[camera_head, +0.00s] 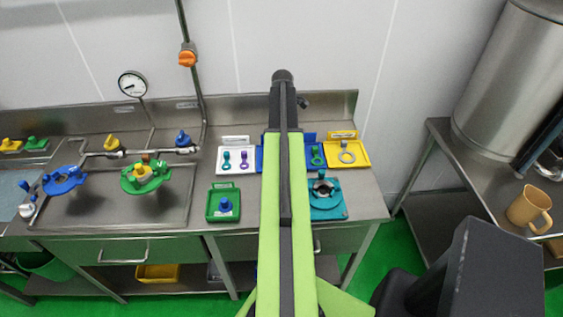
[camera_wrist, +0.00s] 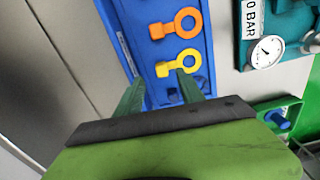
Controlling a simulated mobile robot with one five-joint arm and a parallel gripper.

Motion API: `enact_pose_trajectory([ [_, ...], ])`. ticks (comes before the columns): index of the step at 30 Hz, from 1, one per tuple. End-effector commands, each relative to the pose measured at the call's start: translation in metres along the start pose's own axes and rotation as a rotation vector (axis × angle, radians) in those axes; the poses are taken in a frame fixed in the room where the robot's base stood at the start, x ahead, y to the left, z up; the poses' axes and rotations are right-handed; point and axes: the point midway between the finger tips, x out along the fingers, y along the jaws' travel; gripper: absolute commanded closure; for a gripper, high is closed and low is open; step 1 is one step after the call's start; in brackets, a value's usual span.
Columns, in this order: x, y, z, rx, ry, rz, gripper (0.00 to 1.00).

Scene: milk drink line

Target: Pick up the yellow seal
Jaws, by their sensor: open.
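The yellow seal (camera_wrist: 163,70), a ring with a short tab, lies in the blue tray (camera_wrist: 151,99) in the wrist view. An orange seal (camera_wrist: 157,31) of like shape lies just beyond it. My gripper (camera_wrist: 159,77) is open, its two dark green fingers pointing at the tray with the yellow seal just ahead of the tips. Nothing is between the fingers. In the head view the blue tray (camera_head: 259,160) is mostly hidden behind my arm. The yellow seal and the fingers cannot be seen there.
A white tray (camera_head: 222,170) with teal and purple seals is left of the blue tray. A yellow tray (camera_head: 364,160) with a grey ring is to the right. A green tray (camera_head: 211,215) and a teal fixture (camera_head: 322,213) stand nearer. A steel wall is behind the trays.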

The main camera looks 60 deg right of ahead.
Motion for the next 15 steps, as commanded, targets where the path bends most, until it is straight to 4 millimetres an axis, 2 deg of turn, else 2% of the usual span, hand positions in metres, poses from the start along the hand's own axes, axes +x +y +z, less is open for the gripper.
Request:
enact_pose_trajectory([
  [5, 0.007, -0.001, -0.001, 0.000, 0.000, 0.000, 0.55],
  [12, 0.048, -0.003, -0.003, 0.001, 0.000, 0.000, 0.55],
  [15, 0.054, -0.003, -0.003, 0.001, 0.000, 0.000, 0.55],
])
